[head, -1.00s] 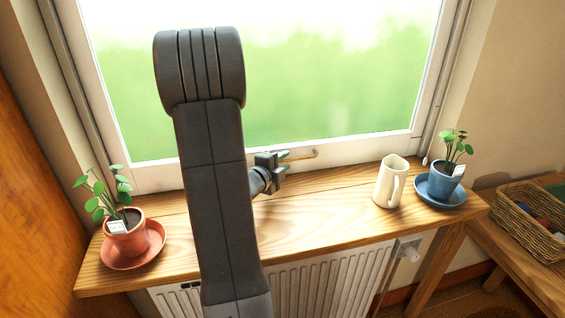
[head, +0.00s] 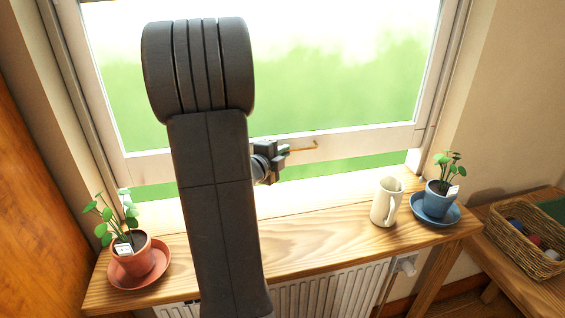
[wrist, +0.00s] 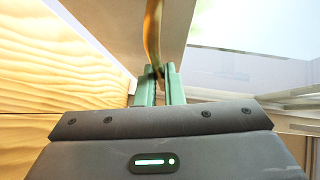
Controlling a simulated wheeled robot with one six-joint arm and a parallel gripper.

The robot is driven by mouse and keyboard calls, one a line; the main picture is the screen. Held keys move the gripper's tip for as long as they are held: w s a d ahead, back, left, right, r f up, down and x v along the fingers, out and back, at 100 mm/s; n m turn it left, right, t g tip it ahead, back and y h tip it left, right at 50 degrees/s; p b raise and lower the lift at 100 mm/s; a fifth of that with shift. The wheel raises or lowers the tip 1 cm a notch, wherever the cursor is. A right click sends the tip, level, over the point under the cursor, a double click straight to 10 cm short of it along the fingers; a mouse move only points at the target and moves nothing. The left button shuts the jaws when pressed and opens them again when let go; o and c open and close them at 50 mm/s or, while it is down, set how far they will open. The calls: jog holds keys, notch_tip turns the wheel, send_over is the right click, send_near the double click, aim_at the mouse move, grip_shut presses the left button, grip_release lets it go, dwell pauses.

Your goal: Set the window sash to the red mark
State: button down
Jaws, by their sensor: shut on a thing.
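The window sash (head: 365,139) is a white-framed pane, raised a little above the sill, with a strip of green showing under its bottom rail. A brass handle (head: 305,147) sits on that rail. My gripper (head: 285,151) is at the rail's middle, shut on the handle. In the wrist view the green fingers (wrist: 158,78) close around the brass handle (wrist: 152,38). My arm hides part of the sash and rail in the head view. I cannot make out a red mark in either view.
On the wooden sill shelf (head: 310,232) stand a potted plant in terracotta (head: 138,262) at left, a cream jug (head: 385,205) and a blue potted plant (head: 437,203) at right. A radiator (head: 320,290) is below. A wicker basket (head: 525,240) stands at far right.

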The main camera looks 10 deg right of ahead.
jog(key=shift+r, duration=0.85)
jog(key=c, duration=1.5)
grip_release()
jog(key=shift+c, duration=0.2)
jog(key=shift+a+f, duration=0.1)
jog(key=b+v, duration=0.1)
jog(key=v, duration=1.2)
jog(key=shift+s+a, duration=0.2)
jog(key=shift+s, duration=0.1)
jog(key=shift+w+d, duration=0.1)
